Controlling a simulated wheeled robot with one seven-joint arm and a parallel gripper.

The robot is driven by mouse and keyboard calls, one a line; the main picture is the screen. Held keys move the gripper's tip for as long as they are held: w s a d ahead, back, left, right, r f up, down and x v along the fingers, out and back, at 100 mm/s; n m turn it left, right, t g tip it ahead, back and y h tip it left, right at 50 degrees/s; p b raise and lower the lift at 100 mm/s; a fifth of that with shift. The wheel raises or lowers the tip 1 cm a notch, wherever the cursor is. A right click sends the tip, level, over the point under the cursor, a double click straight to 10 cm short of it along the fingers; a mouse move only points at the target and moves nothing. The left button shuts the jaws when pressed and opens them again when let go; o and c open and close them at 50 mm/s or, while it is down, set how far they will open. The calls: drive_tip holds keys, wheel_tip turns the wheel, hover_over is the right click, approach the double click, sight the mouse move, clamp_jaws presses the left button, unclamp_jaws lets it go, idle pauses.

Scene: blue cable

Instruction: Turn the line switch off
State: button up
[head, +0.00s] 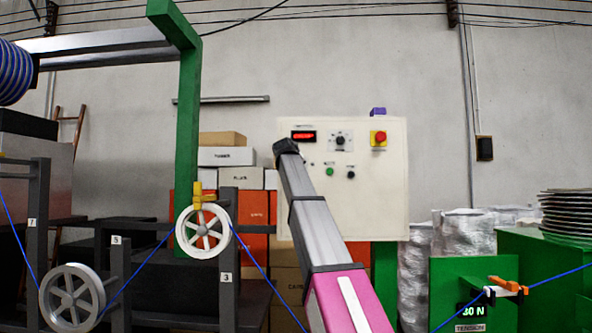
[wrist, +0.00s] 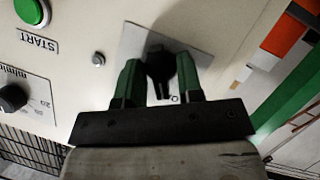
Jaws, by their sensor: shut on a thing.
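The line switch (wrist: 160,66) is a black rotary knob on a grey plate (wrist: 143,37) on the cream panel, seen in the wrist view. An "O" mark shows beside it, near one fingertip. My gripper (wrist: 158,78) has two green fingers, one on each side of the knob, and is shut on it. In the head view my arm reaches up to the left part of the control panel (head: 385,205). The gripper and the switch are hidden behind my arm there.
A green START button (wrist: 30,12) and a black m/min dial (wrist: 12,97) sit near the switch. A red emergency button (head: 378,138) is at the panel's upper right.

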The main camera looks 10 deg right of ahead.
idle(0.4)
drive_tip(key=o, duration=0.5)
drive_tip(key=shift+o, duration=0.2)
drive_tip(key=v, duration=1.1)
